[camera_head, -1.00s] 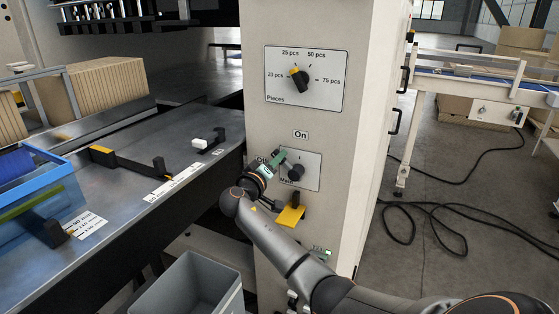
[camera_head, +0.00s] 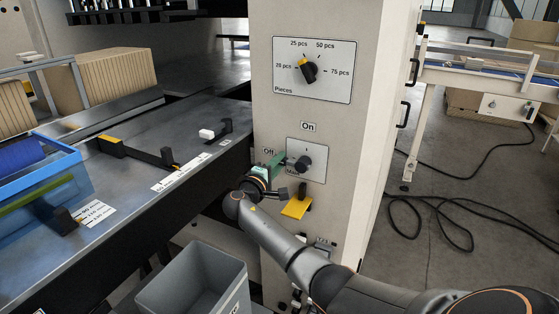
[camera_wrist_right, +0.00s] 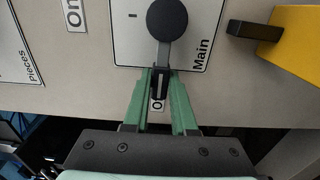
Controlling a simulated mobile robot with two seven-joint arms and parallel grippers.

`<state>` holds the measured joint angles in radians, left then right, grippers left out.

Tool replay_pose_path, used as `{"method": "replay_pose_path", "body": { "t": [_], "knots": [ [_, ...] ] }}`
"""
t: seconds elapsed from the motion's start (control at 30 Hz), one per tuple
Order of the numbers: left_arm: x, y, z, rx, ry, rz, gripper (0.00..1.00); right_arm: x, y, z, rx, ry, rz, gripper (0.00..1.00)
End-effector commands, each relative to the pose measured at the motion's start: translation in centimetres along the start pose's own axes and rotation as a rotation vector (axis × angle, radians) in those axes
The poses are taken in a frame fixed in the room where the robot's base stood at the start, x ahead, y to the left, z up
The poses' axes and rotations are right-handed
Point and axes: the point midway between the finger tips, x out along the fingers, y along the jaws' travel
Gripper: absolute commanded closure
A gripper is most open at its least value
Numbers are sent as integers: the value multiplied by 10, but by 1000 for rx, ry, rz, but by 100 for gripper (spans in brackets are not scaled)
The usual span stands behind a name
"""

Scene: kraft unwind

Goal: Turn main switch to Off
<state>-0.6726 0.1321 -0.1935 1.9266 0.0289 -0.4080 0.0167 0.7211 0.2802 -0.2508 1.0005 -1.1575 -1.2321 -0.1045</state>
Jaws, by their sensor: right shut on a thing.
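The main switch (camera_head: 303,163) is a dark round knob with a black lever on a light plate (camera_head: 316,148) on the machine's front panel. In the right wrist view its knob (camera_wrist_right: 167,18) is at the top, and its lever runs down between the green fingers of my right gripper (camera_wrist_right: 161,86). The lever points at a label partly hidden by the fingers. In the head view the right gripper (camera_head: 279,167) is left of the knob, just under the Off label (camera_head: 268,152), shut on the lever. The On label (camera_head: 308,127) is above the plate. My left gripper is out of view.
A Pieces dial (camera_head: 308,72) is higher on the panel. A yellow part (camera_head: 296,208) sticks out just below the plate, close to the right gripper. A grey bin (camera_head: 196,282) stands below, left of my right arm. A metal table (camera_head: 130,190) extends left.

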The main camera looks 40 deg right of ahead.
Motion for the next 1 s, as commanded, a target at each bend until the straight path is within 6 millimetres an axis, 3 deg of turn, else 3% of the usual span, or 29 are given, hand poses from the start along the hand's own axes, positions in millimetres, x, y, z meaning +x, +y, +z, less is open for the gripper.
{"method": "replay_pose_path", "body": {
  "t": [0.53, 0.57, 0.6, 0.8, 1.0],
  "knots": [
    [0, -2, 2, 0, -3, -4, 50, 1, 0, 0, -27, 0, 3, 100],
    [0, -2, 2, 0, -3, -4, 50, 1, -1, 0, -27, 0, 3, 72],
    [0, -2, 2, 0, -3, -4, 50, 1, -1, 0, -27, 0, 3, 67],
    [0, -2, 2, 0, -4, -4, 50, 0, -1, 0, -24, 0, 1, 45],
    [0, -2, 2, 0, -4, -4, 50, 0, -2, 0, -23, 0, 0, 45]
  ]
}}
